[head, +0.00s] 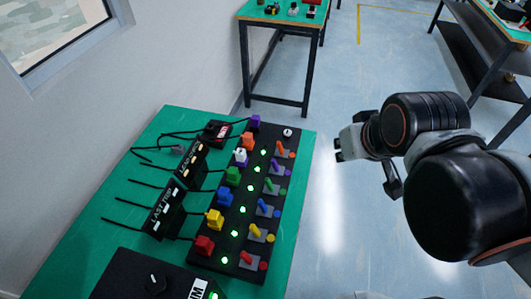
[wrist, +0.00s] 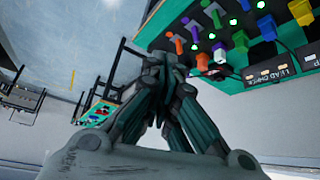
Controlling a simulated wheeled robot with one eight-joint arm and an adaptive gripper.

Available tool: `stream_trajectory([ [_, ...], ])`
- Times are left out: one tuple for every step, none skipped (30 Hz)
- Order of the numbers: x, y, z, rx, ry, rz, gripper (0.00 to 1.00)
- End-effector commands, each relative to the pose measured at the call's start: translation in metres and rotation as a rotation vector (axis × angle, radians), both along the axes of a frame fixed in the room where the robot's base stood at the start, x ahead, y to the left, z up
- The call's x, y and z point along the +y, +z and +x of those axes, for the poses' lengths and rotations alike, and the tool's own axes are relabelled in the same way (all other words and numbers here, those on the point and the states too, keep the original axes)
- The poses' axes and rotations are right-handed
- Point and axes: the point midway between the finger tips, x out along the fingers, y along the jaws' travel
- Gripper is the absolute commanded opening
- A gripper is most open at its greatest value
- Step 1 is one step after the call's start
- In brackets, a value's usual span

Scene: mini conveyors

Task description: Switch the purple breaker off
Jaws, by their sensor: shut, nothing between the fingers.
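The purple breaker (head: 279,169) is a small purple lever on a grey plate, with a purple dot to its right. It stands second from the far end of the black panel's breaker row, just nearer than the orange breaker (head: 281,153). A green light (head: 257,169) glows to its left. In the wrist view, the purple breaker (wrist: 194,32) is small, beyond the fingers at upper right. My gripper (head: 340,147) is shut and empty, to the right of the panel past the table edge, not touching it. The wrist view shows my gripper (wrist: 168,64) with its fingers together.
Green (head: 271,186), blue (head: 264,207), yellow (head: 256,231) and red (head: 248,257) breakers follow toward the near end. Coloured plugs and cabled black boxes (head: 163,213) lie left. A wall borders the table's left; open floor (head: 335,215) lies right.

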Motion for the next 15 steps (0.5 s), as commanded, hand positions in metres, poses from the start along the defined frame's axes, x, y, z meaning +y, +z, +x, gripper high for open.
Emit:
stream_trajectory([
  [0.001, 0.001, 0.003, 0.007, 0.011, -0.005, 0.00],
  [0.002, 0.001, 0.005, 0.011, 0.019, -0.008, 0.00],
  [0.003, 0.002, 0.007, 0.016, 0.028, -0.014, 0.00],
  [0.004, 0.002, 0.009, 0.021, 0.037, -0.018, 0.00],
  [0.004, 0.003, 0.011, 0.025, 0.045, -0.023, 0.00],
  [0.006, 0.003, 0.013, 0.033, 0.057, -0.028, 0.00],
  [0.007, 0.003, 0.015, 0.038, 0.068, -0.033, 0.00],
  [0.008, 0.003, 0.017, 0.044, 0.078, -0.037, 0.00],
  [0.009, 0.003, 0.020, 0.052, 0.092, -0.044, 0.00],
  [0.011, 0.004, 0.023, 0.058, 0.106, -0.050, 0.00],
  [0.012, 0.004, 0.026, 0.066, 0.119, -0.056, 0.00],
  [0.014, 0.003, 0.030, 0.077, 0.140, -0.066, 0.00],
  [0.016, 0.003, 0.034, 0.085, 0.157, -0.073, 0.00],
  [0.018, 0.003, 0.038, 0.096, 0.174, -0.081, 0.00],
  [0.021, 0.003, 0.043, 0.111, 0.200, -0.092, 0.00],
])
